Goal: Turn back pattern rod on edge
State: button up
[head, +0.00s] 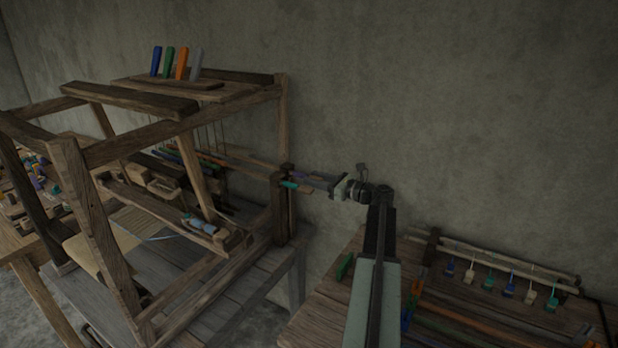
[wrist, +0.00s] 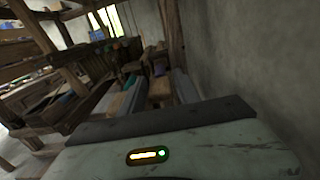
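The handloom's coloured pattern rods (head: 205,158) lie across the inside of the wooden frame in the head view. A teal rod end (head: 289,185) sticks out at the loom's right post. My gripper (head: 312,182) reaches in from the right, with its fingertips close to this post. In the wrist view, the two grey fingers (wrist: 158,92) stand apart with a brown wooden part showing between them. Small teal and purple bits show near the fingertips. I cannot tell whether the fingers touch a rod. Which rod stands on edge is too small to tell.
The loom's right post (head: 282,205) stands beside the fingertips, with the wall (head: 450,110) close behind. A bench (head: 330,300) at lower right holds a rack of hanging coloured tags (head: 490,282) and long rods. Coloured pegs (head: 175,63) stand on top of the loom.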

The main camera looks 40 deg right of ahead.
jog(key=shift+x, duration=1.5)
grip_shut()
jog(key=n, duration=0.3)
